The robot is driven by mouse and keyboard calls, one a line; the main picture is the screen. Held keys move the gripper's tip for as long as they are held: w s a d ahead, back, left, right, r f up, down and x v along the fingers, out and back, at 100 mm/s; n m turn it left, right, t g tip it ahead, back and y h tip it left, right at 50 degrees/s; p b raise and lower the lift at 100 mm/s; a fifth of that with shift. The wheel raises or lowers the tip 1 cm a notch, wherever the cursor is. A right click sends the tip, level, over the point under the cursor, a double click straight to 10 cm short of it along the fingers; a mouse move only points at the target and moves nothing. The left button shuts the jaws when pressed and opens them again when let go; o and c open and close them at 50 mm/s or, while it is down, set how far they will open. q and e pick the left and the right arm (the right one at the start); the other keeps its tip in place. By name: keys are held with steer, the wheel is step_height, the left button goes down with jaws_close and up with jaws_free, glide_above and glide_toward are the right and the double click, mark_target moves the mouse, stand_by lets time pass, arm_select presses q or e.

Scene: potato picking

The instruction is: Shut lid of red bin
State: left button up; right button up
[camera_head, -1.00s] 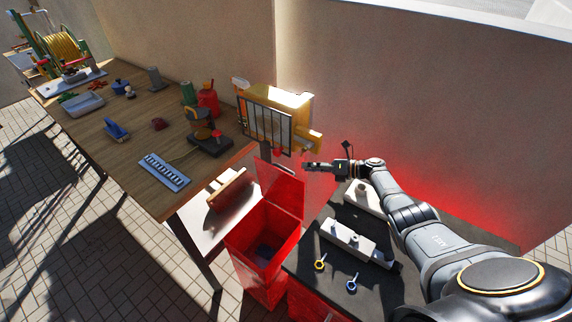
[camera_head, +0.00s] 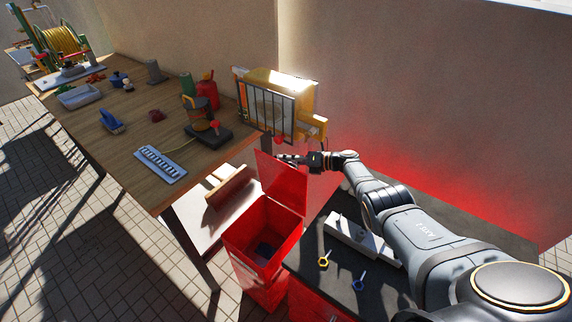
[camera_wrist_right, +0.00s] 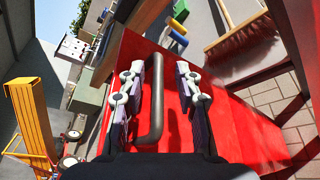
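The red bin (camera_head: 243,248) stands on the floor between the wooden table and the dark counter, with its mouth open. Its red lid (camera_head: 284,184) stands raised at the bin's back edge. My right gripper (camera_head: 284,158) is at the lid's top edge, on the back side; part of it is close against or behind the lid. In the right wrist view the gripper (camera_wrist_right: 158,72) has its two fingers apart, over a red panel (camera_wrist_right: 235,125) that looks like the lid's outer face. A black bar handle (camera_wrist_right: 155,110) shows between the fingers; contact cannot be told. My left gripper is out of view.
The wooden table (camera_head: 130,150) with tools is at the left. A yellow machine with a grille (camera_head: 268,105) is behind the lid. The dark counter (camera_head: 330,285) at the right holds a white block (camera_head: 350,236) and small ring-handled items. A broom (camera_wrist_right: 240,40) shows in the wrist view.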

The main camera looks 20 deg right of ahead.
steer(key=shift+w+a, duration=0.1)
steer(key=shift+a, duration=0.15)
steer(key=shift+c, duration=0.3)
jaws_close()
